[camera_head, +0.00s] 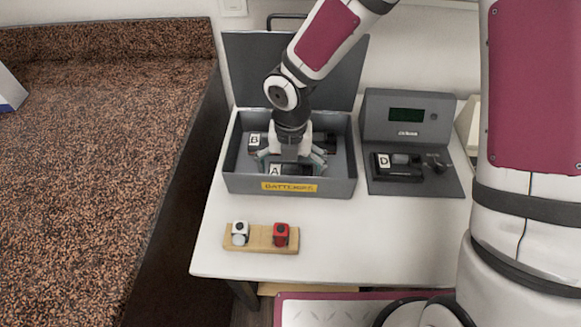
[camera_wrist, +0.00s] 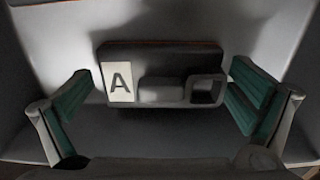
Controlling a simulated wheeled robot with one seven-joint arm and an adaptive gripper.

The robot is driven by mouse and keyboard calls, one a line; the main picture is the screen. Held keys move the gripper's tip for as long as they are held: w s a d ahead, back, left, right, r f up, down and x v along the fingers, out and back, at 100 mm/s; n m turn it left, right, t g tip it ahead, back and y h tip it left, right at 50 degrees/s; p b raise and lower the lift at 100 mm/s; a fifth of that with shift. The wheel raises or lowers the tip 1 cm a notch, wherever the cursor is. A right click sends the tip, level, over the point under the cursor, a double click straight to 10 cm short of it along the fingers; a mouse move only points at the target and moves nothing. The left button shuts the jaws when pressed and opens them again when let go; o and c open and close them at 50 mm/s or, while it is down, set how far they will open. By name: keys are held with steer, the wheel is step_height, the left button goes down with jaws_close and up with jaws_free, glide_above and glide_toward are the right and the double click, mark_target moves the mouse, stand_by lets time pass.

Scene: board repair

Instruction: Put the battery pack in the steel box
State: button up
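The steel box (camera_head: 343,184) is grey, with its lid raised and a yellow label on its front wall. A dark battery pack (camera_head: 302,169) marked A lies inside near the front wall. The wrist view shows this pack (camera_wrist: 160,88) between the spread fingers, with a gap at each side. A second pack (camera_head: 256,150) marked B lies farther back in the box, partly hidden by my gripper. A third pack (camera_head: 396,168) marked D sits on the grey device to the right. My gripper (camera_head: 292,163) is open inside the box, above pack A.
The grey device (camera_head: 407,107) with a green display stands right of the box. A wooden block (camera_head: 260,243) with a white and a red piece is at the front. The white table (camera_head: 360,240) is clear at front right. A brown granite counter (camera_head: 100,150) is at left.

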mark_target(290, 165)
steer(key=shift+r, duration=0.1)
step_height(290, 165, up, 12)
steer(key=p, duration=0.3)
steer(key=shift+r, duration=0.1)
steer(key=s+d+r+m+t+h, duration=0.1)
steer(key=s+d+r+m, duration=0.3)
steer(key=d+r+m, duration=0.4)
steer(key=s+d+r+m+h, duration=0.1)
steer(key=s+d+r+m, duration=0.3)
steer(key=d+m, duration=0.4)
steer(key=s+d+r+m+y, duration=0.1)
steer(key=s+d+r+m, duration=0.1)
steer(key=s+m, duration=0.5)
steer(key=s+d+r+m+t+y, duration=0.1)
steer(key=s+d+r+m, duration=0.1)
steer(key=s+m, duration=0.5)
steer(key=m, duration=0.5)
steer(key=shift+s+r+m+t, duration=0.2)
steer(key=shift+m+t, duration=0.1)
steer(key=shift+m, duration=0.1)
steer(key=shift+d, duration=0.1)
